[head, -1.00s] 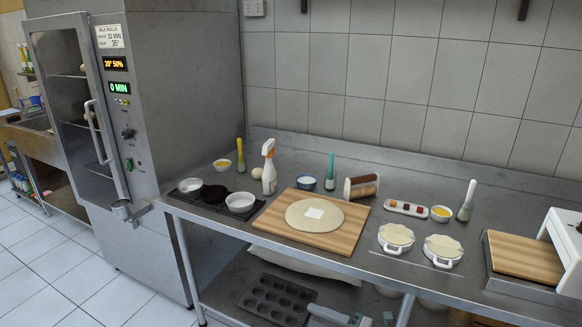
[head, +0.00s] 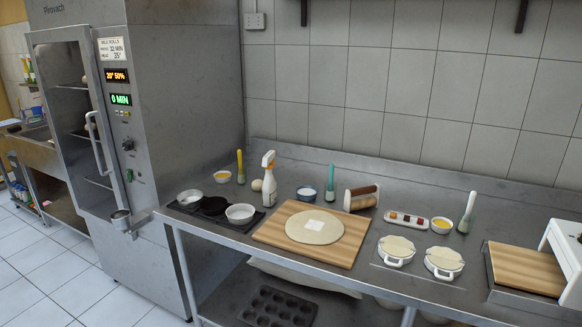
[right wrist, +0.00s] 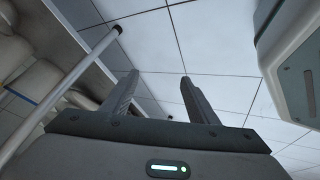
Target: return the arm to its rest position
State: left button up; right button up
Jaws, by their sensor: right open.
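My right gripper (right wrist: 158,98) shows in the right wrist view with its two fingers apart. Nothing is between the fingers. White floor tiles (right wrist: 225,45) lie behind it, and a pale table leg (right wrist: 70,85) runs slantwise to its left. Neither gripper is in the head view. My left gripper is in neither view.
In the head view a steel bench (head: 225,272) carries a wooden board (head: 275,238) with a dough sheet (head: 314,226), a spray bottle (head: 269,184), bowls and brushes. A tall steel cabinet (head: 185,110) with a glass door stands left. Floor (head: 45,275) at front left is clear.

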jog(key=s+f+m+g, duration=0.3)
jog(key=s, duration=1.1)
jog(key=s+f+m+g+h, duration=0.1)
jog(key=s+f+m+g, duration=0.1)
jog(key=s, duration=1.3)
notch_tip(320, 180, down, 2)
jog(key=shift+s+d+f+m+g, duration=0.2)
jog(key=shift+d+m+g, duration=0.25)
jog(key=shift+g, duration=0.15)
